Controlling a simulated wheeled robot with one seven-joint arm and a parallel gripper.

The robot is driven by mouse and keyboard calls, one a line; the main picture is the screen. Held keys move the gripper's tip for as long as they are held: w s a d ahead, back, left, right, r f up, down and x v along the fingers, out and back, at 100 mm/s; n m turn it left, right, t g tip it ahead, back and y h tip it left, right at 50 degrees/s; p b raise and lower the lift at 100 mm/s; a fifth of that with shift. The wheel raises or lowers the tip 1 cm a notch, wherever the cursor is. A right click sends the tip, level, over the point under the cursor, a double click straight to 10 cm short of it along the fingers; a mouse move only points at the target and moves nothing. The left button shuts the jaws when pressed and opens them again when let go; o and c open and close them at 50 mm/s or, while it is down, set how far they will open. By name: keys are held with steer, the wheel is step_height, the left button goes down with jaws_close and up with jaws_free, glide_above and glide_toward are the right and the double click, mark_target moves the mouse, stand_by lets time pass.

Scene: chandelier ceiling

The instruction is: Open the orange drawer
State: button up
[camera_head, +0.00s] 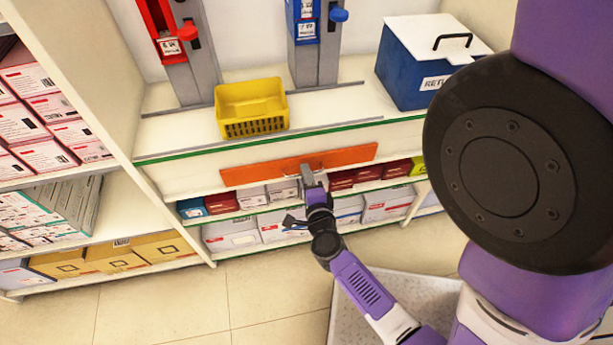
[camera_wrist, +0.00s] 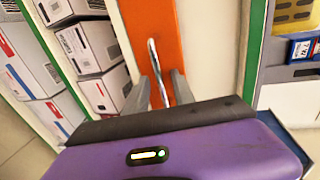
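The orange drawer front (camera_head: 348,156) lies under the counter's green-edged top and looks flush with the cabinet. It also shows as an orange strip in the wrist view (camera_wrist: 148,22). Its metal bar handle (camera_wrist: 155,62) stands out from the orange face; in the head view the handle is small and partly hidden by my gripper. My gripper (camera_head: 309,179) is at the handle. In the wrist view my gripper (camera_wrist: 161,88) has its two grey fingers apart, one on each side of the bar, with gaps visible. The fingers do not look closed on it.
A yellow basket (camera_head: 251,107) and a blue box with a white lid (camera_head: 420,68) stand on the counter. Boxes (camera_head: 284,191) fill the shelves just below the drawer. A shelf unit with cartons (camera_head: 50,150) stands at the left. The floor (camera_head: 258,290) in front is clear.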

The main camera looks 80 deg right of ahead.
jaws_close()
stand_by(1.4)
